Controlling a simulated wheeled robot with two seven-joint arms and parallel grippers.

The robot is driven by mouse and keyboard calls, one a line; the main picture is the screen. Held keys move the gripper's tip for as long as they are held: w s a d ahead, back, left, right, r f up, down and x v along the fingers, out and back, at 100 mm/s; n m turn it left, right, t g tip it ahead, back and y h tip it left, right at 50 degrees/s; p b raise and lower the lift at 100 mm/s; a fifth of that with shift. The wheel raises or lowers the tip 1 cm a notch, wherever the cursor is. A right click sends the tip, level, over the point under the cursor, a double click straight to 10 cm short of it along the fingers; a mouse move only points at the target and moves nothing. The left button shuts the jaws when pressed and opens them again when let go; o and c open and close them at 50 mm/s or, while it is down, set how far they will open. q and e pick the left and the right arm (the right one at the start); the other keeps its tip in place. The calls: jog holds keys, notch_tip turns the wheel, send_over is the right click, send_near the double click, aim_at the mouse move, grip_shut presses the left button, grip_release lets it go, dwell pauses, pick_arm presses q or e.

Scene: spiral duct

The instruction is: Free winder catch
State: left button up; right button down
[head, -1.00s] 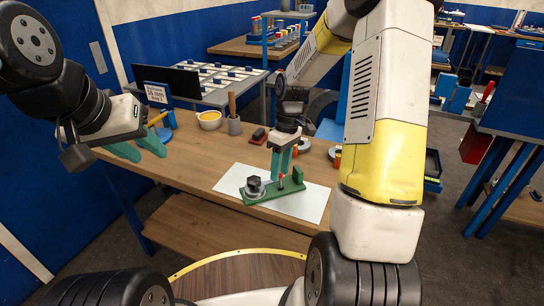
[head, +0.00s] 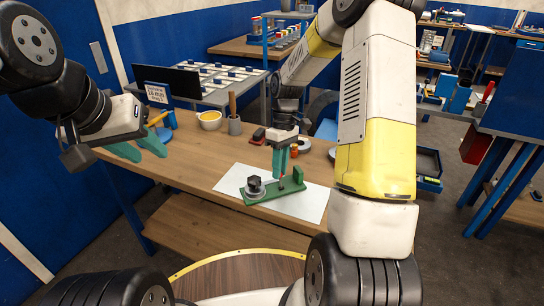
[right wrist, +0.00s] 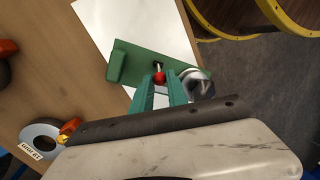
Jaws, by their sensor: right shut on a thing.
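The winder is a green base plate (head: 268,194) on a white sheet, with a dark knob on a silver disc (head: 254,187) at its left end and a green block (head: 298,175) at its right end. Between them stands a small catch with a red ball tip (right wrist: 159,78). My right gripper (head: 281,178) points down over the plate, its green fingers shut on the red-tipped catch. In the right wrist view the fingers (right wrist: 160,86) flank the red ball. My left gripper (head: 138,150) is open and empty, at the table's left end, away from the winder.
The white sheet (head: 232,180) lies on the wooden table (head: 190,170). A bowl (head: 209,120), a cup with a wooden handle (head: 234,125) and a small sign (head: 158,94) stand at the back left. A labelled roll (right wrist: 40,138) lies near the right gripper. The table's front left is clear.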

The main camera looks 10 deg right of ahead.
jog(key=c, duration=1.3)
grip_release()
jog(key=a+v, duration=0.1)
jog(key=v, duration=0.6)
jog(key=shift+d+r, duration=0.4)
jog(key=shift+d, duration=0.15)
jog(key=shift+r, duration=0.1)
notch_tip(320, 180, up, 8)
jog(key=m+t, duration=0.2)
jog(key=t, duration=0.1)
send_over(283, 190)
jog(key=s+r+m+t, duration=0.3)
jog(key=s, duration=0.5)
jog(key=s+r+m+t, duration=0.3)
jog(key=s+r, duration=0.1)
jog(key=s, duration=0.4)
jog(key=shift+a+r+y, duration=0.3)
jog(key=shift+a+y, duration=0.1)
jog(key=shift+a, duration=0.05)
